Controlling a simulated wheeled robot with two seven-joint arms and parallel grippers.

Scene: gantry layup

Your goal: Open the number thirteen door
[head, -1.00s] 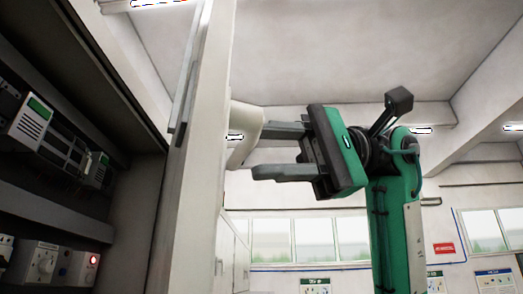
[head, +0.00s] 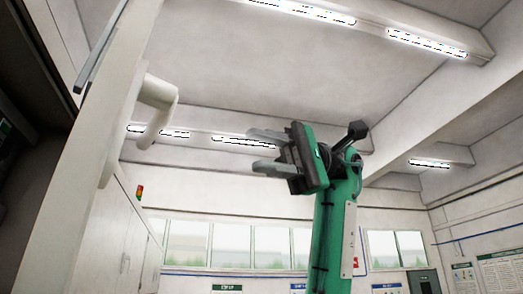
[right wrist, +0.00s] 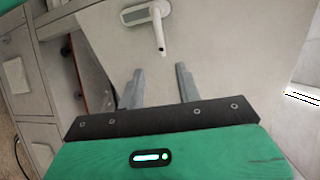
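A pale cabinet door (head: 75,165) stands open at the left of the head view, seen nearly edge-on. Its white lever handle (head: 157,105) sticks out to the right. No number can be read on the door. My right gripper (head: 262,151) is open and empty, to the right of the handle with a clear gap between them. In the right wrist view the door face (right wrist: 215,40) fills the middle, and the handle (right wrist: 158,28) lies beyond the two spread fingers (right wrist: 157,85). My left gripper is not in view.
The dark cabinet inside (head: 30,130) shows at the far left, behind the door. Tall pale cabinets (head: 120,250) with a red and green signal light (head: 139,192) stand beyond. The space around my right gripper looks free. Grey drawers (right wrist: 40,130) show in the right wrist view.

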